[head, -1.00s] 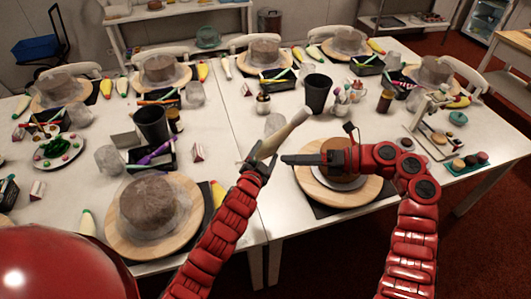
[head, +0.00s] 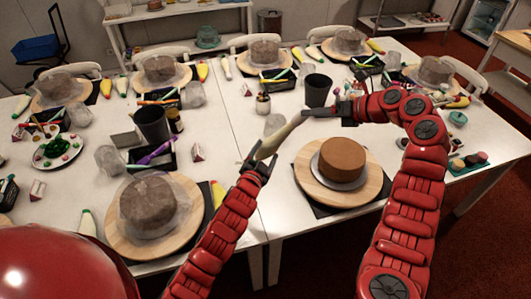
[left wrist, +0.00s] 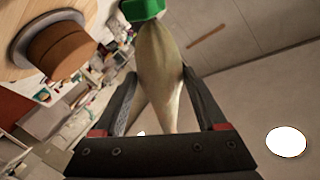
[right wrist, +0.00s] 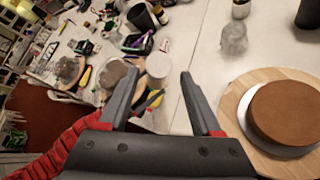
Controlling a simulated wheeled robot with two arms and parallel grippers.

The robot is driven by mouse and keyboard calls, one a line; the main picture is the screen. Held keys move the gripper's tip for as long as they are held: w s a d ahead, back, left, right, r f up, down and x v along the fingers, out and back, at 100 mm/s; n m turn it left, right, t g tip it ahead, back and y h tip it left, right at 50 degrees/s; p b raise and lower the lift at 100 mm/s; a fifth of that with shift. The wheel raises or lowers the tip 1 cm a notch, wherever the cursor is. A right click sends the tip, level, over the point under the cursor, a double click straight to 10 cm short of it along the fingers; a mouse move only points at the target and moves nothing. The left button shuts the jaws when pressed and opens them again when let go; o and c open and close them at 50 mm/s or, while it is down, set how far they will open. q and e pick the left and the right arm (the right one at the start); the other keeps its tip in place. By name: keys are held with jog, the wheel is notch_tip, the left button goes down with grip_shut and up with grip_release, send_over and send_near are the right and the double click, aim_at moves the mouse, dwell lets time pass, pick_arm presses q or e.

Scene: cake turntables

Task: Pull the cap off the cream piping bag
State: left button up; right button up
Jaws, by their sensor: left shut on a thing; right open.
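My left gripper (head: 256,165) is shut on the pale cream piping bag (head: 280,138), around its narrower part in the left wrist view (left wrist: 165,75). The bag slants up and to the right in the head view. Its green cap (left wrist: 143,9) sits on the bag's far end in the left wrist view, partly cut off by the frame edge. I cannot make out the cap in the head view. My right gripper (head: 308,112) is open near the bag's upper end. Its fingers are apart in the right wrist view (right wrist: 158,78), with nothing clearly held between them.
A brown cake (head: 342,158) stands on a round wooden turntable (head: 312,190) in front of the bag. A dark cup (head: 317,90) stands behind the right gripper. A wrapped cake (head: 147,205) is at left. Bare white table (head: 225,130) lies left of the bag.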

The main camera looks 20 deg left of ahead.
jog(key=shift+x, duration=1.6)
jog(key=shift+c, duration=0.3)
grip_shut()
pick_arm(q)
jog(key=o, duration=0.3)
jog(key=shift+c, duration=0.7)
pick_arm(e)
jog(key=shift+d+r, duration=0.1)
jog(key=d+r, duration=0.1)
jog(key=r, duration=0.1)
jog(key=w+d+r, duration=0.1)
jog(key=d+r, duration=0.1)
jog(key=shift+r, duration=0.25)
